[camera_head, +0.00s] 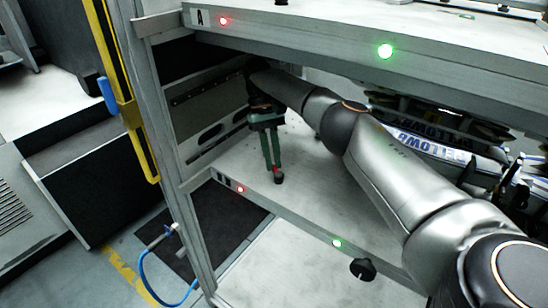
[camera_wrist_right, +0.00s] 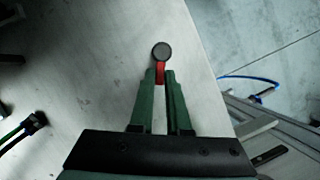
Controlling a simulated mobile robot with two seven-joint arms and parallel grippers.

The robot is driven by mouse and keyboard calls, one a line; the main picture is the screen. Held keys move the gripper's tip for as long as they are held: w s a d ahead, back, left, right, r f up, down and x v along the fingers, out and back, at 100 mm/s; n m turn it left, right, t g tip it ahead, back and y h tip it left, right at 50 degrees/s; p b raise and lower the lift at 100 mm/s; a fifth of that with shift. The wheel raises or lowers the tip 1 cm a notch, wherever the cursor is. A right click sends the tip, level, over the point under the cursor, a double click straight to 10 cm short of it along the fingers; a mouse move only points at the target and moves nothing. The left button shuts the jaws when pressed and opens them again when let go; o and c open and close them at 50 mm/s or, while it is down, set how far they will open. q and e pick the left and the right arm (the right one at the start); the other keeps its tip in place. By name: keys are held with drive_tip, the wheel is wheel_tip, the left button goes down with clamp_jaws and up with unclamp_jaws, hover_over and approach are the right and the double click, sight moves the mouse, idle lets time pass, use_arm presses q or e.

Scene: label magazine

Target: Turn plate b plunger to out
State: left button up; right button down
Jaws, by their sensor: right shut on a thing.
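The plunger of plate b, a black round knob (camera_head: 278,178) with a red band, stands on the lower shelf plate (camera_head: 310,190). It also shows in the right wrist view as a dark round cap (camera_wrist_right: 161,51) with a red piece below it. My right gripper (camera_head: 275,166) reaches down under the upper plate. Its green fingers are shut on the plunger, and the fingertips also show close around the red piece in the right wrist view (camera_wrist_right: 161,76). The plunger's lower part is hidden. My left gripper is not in view.
The upper plate (camera_head: 300,28), labelled A, lies over my right arm. A metal post (camera_head: 160,140) stands at left. A slotted side panel (camera_head: 210,100) is behind.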

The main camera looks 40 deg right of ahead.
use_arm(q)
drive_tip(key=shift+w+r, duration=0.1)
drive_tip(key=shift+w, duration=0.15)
